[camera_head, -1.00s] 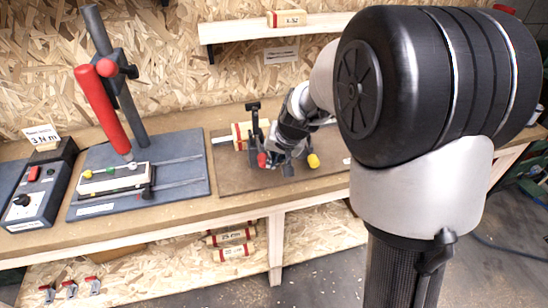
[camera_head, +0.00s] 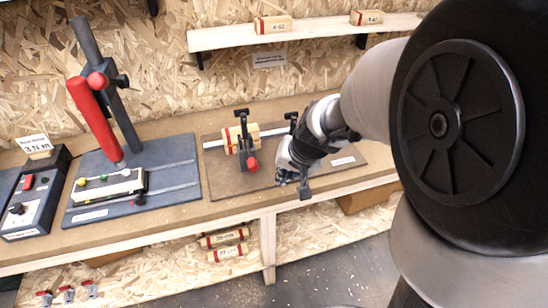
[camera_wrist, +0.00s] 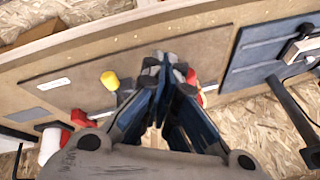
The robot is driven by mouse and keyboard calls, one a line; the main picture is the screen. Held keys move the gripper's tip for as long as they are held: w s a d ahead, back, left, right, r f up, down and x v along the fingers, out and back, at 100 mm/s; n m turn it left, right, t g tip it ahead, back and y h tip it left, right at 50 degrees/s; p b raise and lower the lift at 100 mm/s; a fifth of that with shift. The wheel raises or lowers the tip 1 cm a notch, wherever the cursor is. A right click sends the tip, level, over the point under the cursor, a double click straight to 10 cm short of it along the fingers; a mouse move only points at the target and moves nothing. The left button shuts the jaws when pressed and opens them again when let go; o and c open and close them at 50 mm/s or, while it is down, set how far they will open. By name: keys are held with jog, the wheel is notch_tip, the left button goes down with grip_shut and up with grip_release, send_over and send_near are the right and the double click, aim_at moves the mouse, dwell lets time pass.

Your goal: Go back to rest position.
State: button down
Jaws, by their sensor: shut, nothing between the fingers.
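My gripper (camera_head: 290,177) hangs over the front right part of the brown fixture board, to the right of the toggle clamp with the red tip (camera_head: 251,163). It looks clear of the clamp. In the wrist view my gripper (camera_wrist: 168,62) has its fingertips together and holds nothing. A wooden block (camera_head: 228,141) sits at the clamp on the brown board (camera_head: 222,184). A yellow knob (camera_wrist: 109,80) shows left of the fingers in the wrist view. My arm hides the right part of the bench.
A press with a red handle (camera_head: 93,120) stands on a blue-grey plate (camera_head: 190,152) at left, beside a control box (camera_head: 30,207). A shelf (camera_head: 225,37) with small wooden blocks runs along the back wall. Labelled wooden blocks (camera_head: 226,253) lie below the bench.

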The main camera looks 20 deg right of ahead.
jog(key=shift+s, duration=0.35)
jog(key=s+a+r+n, duration=0.1)
jog(key=s+r, duration=0.2)
jog(key=s, duration=0.4)
jog(key=s+a+r+n+h, duration=0.1)
jog(key=s+r+n, duration=0.1)
jog(key=s, duration=0.5)
jog(key=s+a+r+n, duration=0.1)
jog(key=s+r+n, duration=0.1)
jog(key=s+r, duration=0.3)
jog(key=shift+s+g, duration=0.3)
jog(key=shift+s, duration=0.9)
